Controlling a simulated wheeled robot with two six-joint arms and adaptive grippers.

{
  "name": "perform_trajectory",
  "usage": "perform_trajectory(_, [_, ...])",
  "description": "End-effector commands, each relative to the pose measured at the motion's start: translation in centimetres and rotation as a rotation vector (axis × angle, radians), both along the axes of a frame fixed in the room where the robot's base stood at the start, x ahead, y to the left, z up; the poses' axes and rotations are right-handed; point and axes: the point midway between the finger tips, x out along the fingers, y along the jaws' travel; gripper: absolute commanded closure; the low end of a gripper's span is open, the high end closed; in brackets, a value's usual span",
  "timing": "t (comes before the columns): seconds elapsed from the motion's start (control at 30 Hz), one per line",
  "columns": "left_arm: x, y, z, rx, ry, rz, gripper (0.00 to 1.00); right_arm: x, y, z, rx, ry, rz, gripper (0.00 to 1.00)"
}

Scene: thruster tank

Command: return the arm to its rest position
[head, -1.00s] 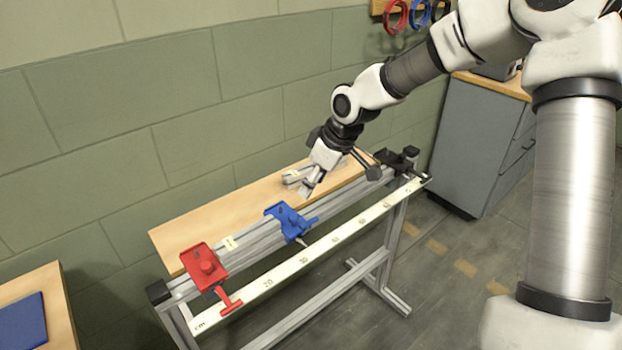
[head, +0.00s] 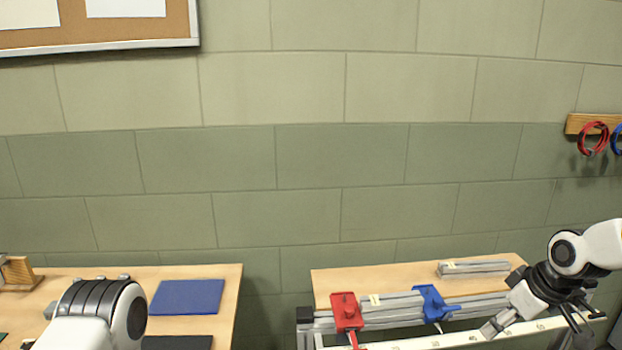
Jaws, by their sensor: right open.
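My right arm comes in from the right edge, and its dark and white gripper (head: 532,322) hangs over the right part of the metal rail (head: 392,312). Its fingers are spread and I see nothing between them. A red carriage (head: 346,311) and a blue carriage (head: 433,303) sit on the rail, left of the gripper and apart from it. Part of my left arm shows at the lower left; its gripper is outside the view.
A wooden shelf (head: 370,281) behind the rail carries a grey metal bar (head: 474,268). At left, a wooden table (head: 226,306) holds a blue mat (head: 187,297) and a dark mat (head: 178,342). A green block wall stands behind. Red cable (head: 593,138) hangs on a rack at upper right.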

Motion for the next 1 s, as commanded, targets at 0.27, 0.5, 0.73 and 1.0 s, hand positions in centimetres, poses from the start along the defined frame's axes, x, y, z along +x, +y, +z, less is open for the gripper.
perform_trajectory(0.27, [0.1, 0.0, 0.5, 0.0, -0.002, 0.0, 0.34, -1.9, 0.6, -6.2, -0.037, 0.152, 0.024, 0.49])
perform_trajectory(0.5, [0.1, 0.0, 0.9, 0.0, -0.001, 0.0, 0.34, -6.6, 2.4, -13.4, -0.073, 0.356, 0.068, 0.49])
perform_trajectory(0.73, [0.1, 0.0, 1.5, 0.0, -0.001, 0.0, 0.34, -15.8, 6.1, -22.6, -0.085, 0.589, 0.08, 0.49])
perform_trajectory(1.0, [0.1, 0.0, 2.4, 0.0, -0.001, 0.0, 0.34, -31.3, 11.0, -30.7, -0.107, 0.733, -0.125, 0.49])
